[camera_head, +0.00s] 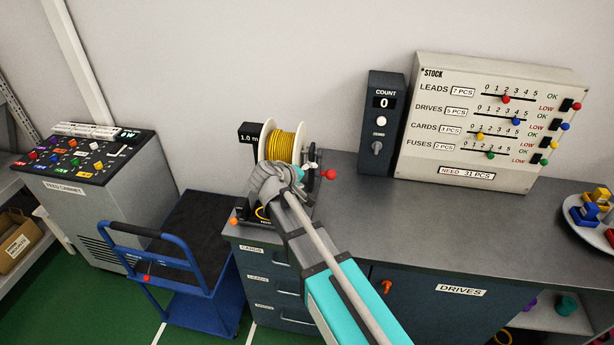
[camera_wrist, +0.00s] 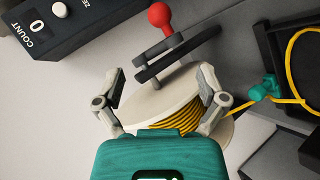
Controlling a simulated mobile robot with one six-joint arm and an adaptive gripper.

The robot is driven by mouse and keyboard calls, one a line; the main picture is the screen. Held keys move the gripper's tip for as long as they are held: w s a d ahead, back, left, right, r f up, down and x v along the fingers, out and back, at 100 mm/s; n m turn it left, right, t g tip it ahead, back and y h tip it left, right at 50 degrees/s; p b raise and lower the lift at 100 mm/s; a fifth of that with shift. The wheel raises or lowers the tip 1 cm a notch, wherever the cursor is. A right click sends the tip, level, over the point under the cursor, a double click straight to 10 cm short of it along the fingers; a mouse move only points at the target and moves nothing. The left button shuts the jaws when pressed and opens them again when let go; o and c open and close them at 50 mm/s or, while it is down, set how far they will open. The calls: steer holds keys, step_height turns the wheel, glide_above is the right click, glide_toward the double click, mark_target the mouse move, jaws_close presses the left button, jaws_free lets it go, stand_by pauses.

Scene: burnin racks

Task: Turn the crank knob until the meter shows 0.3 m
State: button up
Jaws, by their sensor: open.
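In the wrist view the knob (camera_wrist: 160,15) stands at the top, on a dark crank arm (camera_wrist: 178,55). The reel (camera_wrist: 150,100) has pale flanges and yellow cable. Nothing is held. My arm hides the reel's lower part in the head view.
A COUNT box (camera_head: 381,120) reading 0 and a STOCK panel (camera_head: 490,125) stand at the back of the bench (camera_head: 440,215). A green clip (camera_wrist: 265,88) with yellow cable is at the wrist view's right. A blue trolley (camera_head: 185,245) stands left; the middle bench top is clear.

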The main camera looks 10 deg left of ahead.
mark_target(327, 175)
steer(key=shift+f, duration=0.1)
steer(key=b+x, duration=0.6)
steer(key=x, duration=0.5)
steer(key=shift+w+d+f, duration=0.15)
steer(key=shift+w+f, duration=0.05)
steer(key=shift+w, duration=0.05)
steer(key=shift+b+x, duration=0.7)
steer(key=shift+x, duration=0.35)
steer(key=shift+r, duration=0.1)
steer(key=shift+c, duration=0.2)
steer(key=c, duration=1.2)
steer(key=shift+w+f+b, duration=0.2)
steer(key=shift+w, duration=0.45)
steer(key=shift+w+f+b, duration=0.15)
steer(key=shift+w, duration=0.5)
steer(key=shift+w, duration=0.15)
